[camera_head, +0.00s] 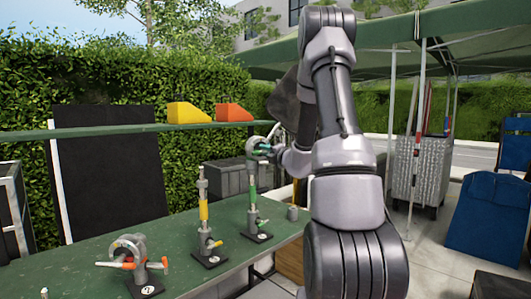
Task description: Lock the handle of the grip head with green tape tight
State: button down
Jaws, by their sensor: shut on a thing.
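The stand's dark base sits near the right edge of the green table (120,246). The fingers are small in view, and my arm and wrist partly cover the area.
A yellow-taped stand (203,212) stands just left of the green one. A grey clamp head with orange handles (133,262) is at the front left. A yellow wedge (187,113) and an orange wedge (233,112) sit on the rear rail. A small grey cylinder (293,213) stands at right.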

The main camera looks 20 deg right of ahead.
dwell(0.3)
jog(key=c, duration=0.7)
grip_release()
jog(key=s, duration=0.7)
jog(key=s+d, duration=0.1)
jog(key=s, duration=0.2)
jog(key=shift+s+f, duration=0.2)
jog(key=shift+s, duration=0.2)
